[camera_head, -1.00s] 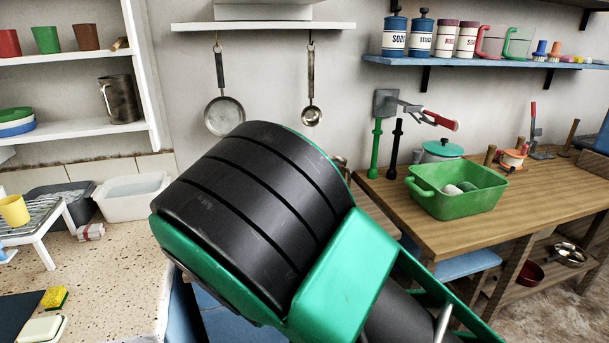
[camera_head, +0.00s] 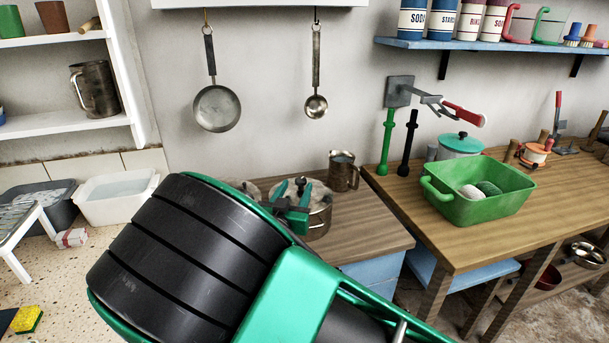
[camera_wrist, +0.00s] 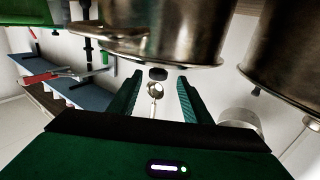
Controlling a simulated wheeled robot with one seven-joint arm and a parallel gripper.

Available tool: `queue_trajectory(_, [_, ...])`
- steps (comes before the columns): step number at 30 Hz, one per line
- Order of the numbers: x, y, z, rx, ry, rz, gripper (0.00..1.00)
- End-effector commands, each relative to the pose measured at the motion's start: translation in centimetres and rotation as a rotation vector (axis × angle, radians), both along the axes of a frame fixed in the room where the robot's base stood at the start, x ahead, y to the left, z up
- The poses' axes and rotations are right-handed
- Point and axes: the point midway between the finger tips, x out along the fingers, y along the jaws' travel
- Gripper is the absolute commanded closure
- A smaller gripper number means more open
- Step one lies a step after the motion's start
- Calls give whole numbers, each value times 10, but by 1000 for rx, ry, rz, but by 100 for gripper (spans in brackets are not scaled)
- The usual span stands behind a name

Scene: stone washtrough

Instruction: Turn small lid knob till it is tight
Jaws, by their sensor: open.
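A small dark lid knob (camera_wrist: 158,73) shows in the wrist view, where the scene appears upside down. It belongs to a metal pot (camera_wrist: 165,35), which stands on the wooden counter in the head view (camera_head: 320,222). My gripper (camera_wrist: 160,77) is open, with one green finger on each side of the knob in the picture. A visible gap lies on both sides, and I cannot tell how deep the knob is between the fingers. In the head view my gripper (camera_head: 291,188) is over the pot's lid, and the knob is hidden there.
A metal jug (camera_head: 343,172) stands close behind the pot. A green basin (camera_head: 480,208) and a teal-lidded pot (camera_head: 461,144) are on the right-hand table. A pan (camera_head: 217,108) and a ladle (camera_head: 316,106) hang on the wall. A white tub (camera_head: 115,198) is at left.

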Motion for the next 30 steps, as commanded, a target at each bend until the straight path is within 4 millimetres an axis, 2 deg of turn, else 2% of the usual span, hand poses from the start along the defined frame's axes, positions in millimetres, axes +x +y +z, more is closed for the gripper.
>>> queue_trajectory(6, [41,-14,0,1,-1,-7,56])
queue_trajectory(13, [72,-22,0,0,-1,-7,56])
queue_trajectory(18, [82,-24,0,-1,0,-6,56])
queue_trajectory(27, [83,-24,0,-1,0,-6,56])
queue_trajectory(28, [83,-24,0,-1,0,-6,60])
queue_trajectory(30, [83,-24,0,-1,0,-6,77])
